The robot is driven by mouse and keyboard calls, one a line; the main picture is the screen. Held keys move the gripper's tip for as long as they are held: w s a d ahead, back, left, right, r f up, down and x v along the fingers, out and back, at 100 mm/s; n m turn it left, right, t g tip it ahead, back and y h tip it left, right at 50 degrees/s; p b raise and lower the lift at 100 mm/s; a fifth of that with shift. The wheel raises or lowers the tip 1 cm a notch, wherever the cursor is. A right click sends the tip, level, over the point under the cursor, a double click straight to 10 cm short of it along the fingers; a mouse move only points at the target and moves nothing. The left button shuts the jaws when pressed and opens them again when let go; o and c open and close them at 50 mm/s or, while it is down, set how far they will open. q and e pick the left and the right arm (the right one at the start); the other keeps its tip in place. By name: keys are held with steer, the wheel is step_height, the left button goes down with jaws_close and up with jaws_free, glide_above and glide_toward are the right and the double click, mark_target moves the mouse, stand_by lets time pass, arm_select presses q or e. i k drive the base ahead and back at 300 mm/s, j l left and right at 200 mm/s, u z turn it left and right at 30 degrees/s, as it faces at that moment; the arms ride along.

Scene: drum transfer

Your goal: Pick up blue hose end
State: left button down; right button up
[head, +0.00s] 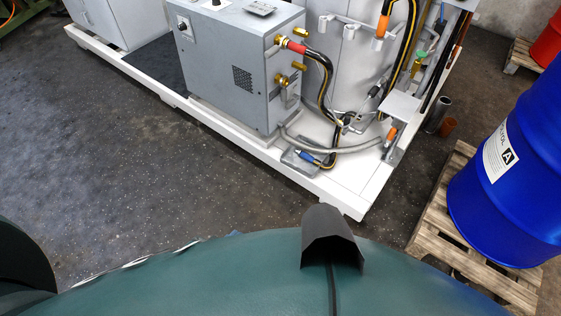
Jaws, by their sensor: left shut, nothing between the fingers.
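The blue hose end (306,155) is at the tip of a black hose with yellow stripes. It lies low at the front of the white skid (345,200), at a small grey block (300,163). No gripper is at it. At most a thin pale edge of my left arm shows past my green body at the lower left. Its fingertips are hidden, and it is well apart from the hose end. My right gripper does not show.
A grey cabinet (235,75) with brass fittings and a red hose end (291,45) stands behind. A blue drum (525,160) stands on a wooden pallet (440,218) at right. A red drum (548,42) is at top right. The dark floor (130,170) in front is clear.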

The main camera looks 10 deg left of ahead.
mark_target(303, 153)
steer(key=i+l, duration=0.5)
steer(key=l, duration=0.25)
steer(key=i+l, duration=0.25)
steer(key=i+u, duration=0.1)
steer(key=u, duration=0.35)
steer(key=i+l+u, duration=0.1)
steer(key=u, duration=0.35)
steer(key=i+l+u, duration=0.1)
steer(key=u, duration=0.35)
steer(key=i+u, duration=0.1)
steer(key=i, duration=0.65)
